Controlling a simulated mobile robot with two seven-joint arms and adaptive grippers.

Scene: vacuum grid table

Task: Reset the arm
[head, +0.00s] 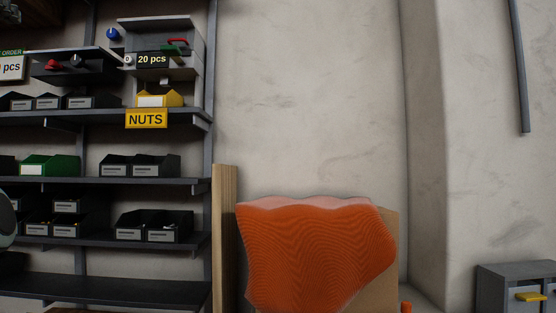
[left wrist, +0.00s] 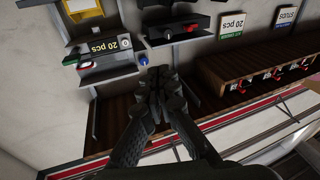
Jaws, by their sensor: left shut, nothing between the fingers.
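My left gripper (left wrist: 160,76) shows in the left wrist view, its dark fingers together and nothing between them. It appears in front of a dark wooden surface and shelf units, which look upside down in that view. In the head view only a rounded grey part, probably of my left arm, shows at the left edge; the fingers are not visible there. My right gripper is in neither view.
A dark shelf rack (head: 95,183) with several small bins and a yellow NUTS sign (head: 146,119) stands left in the head view. An orange ribbed object (head: 312,250) is at lower middle. A grey cabinet (head: 497,287) is at lower right.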

